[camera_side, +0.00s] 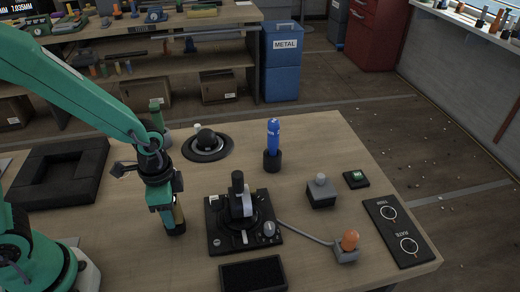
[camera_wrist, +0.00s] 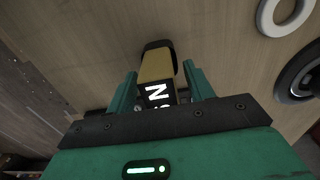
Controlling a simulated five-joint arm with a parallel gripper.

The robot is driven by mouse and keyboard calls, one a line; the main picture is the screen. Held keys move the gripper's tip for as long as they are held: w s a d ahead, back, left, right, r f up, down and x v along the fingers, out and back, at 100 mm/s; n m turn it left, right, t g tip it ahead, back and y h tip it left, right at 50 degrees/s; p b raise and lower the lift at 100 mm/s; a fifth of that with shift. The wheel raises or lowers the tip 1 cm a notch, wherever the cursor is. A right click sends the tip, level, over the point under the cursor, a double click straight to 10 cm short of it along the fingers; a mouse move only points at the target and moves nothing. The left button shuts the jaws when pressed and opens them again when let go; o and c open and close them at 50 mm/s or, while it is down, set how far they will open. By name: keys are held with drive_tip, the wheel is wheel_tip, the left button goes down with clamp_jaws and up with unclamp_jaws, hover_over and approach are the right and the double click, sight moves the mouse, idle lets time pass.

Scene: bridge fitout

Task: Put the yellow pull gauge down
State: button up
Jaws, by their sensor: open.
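The yellow pull gauge (camera_wrist: 157,66) is between the two green fingers of my gripper (camera_wrist: 161,84) in the wrist view. It has a dark face with white lettering and a black part at its far end. The fingers stand open, with a gap visible on each side of the gauge. In the side view my gripper (camera_side: 174,203) points down over the table, left of the black joystick unit. A strip of the yellow gauge (camera_side: 180,216) shows below it, above a black base (camera_side: 176,230). The gauge looks upright; whether the black base is a separate holder I cannot tell.
A joystick unit (camera_side: 241,222) stands right of my gripper. A blue tool (camera_side: 273,135) stands in a black holder (camera_side: 272,161). Behind are a black domed disc (camera_side: 208,147) and a green-topped item (camera_side: 156,115). A dark square frame (camera_side: 50,172) lies left. Bare table shows around the gauge.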

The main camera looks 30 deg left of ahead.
drive_tip(key=shift+r, duration=6.15)
drive_tip(key=s+a+r+n+t, duration=0.4)
drive_tip(key=a+r+n+t, duration=0.1)
drive_tip(key=a+r+n, duration=0.2)
drive_tip(key=shift+s+a+r+n+t, duration=0.2)
drive_tip(key=shift+s+a+n+t, duration=0.1)
drive_tip(key=shift+a+n, duration=0.6)
